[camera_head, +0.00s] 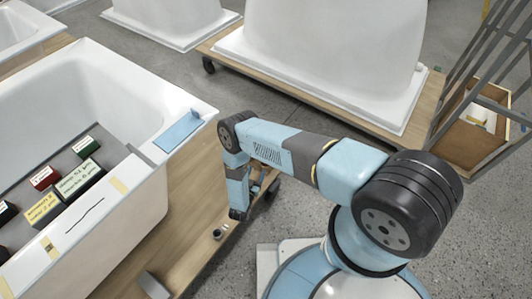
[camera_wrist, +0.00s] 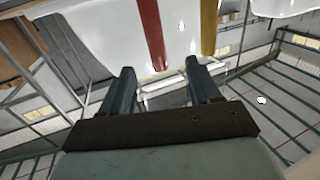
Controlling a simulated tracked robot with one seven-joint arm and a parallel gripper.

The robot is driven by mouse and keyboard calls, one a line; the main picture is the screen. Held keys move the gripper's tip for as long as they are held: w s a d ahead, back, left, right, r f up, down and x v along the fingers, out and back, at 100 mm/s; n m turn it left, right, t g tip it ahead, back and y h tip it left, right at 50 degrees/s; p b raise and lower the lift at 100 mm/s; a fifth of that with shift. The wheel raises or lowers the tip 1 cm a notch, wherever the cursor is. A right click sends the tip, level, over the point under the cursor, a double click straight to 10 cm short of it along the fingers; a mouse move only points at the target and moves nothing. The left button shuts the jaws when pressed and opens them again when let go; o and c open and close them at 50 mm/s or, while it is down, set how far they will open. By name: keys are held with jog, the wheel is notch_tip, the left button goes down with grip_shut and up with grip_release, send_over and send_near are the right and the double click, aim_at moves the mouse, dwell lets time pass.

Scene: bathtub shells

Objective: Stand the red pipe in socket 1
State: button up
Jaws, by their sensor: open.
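In the wrist view my gripper (camera_wrist: 161,78) is open, with its two dark fingers apart and nothing between them. A long red strip (camera_wrist: 152,35) shows beyond the fingers against a white surface. I cannot tell whether it is the red pipe or a mark on that surface. In the head view my arm bends down over the wooden board; its fingertips are not clear there. A small round fitting (camera_head: 217,234) sits on the board just below the arm's end. I cannot read a number on it, so I cannot tell whether it is socket 1.
A yellow strip (camera_wrist: 209,25) runs beside the red one. A white bathtub shell (camera_head: 107,92) stands at the left, with a grey tray of labelled boxes (camera_head: 45,177) across it. A larger white shell (camera_head: 330,50) stands behind my arm. A metal rack (camera_head: 490,75) is at the right.

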jog(key=x, duration=1.3)
jog(key=shift+d+r, duration=0.3)
jog(key=shift+d, duration=0.05)
jog(key=c, duration=1.1)
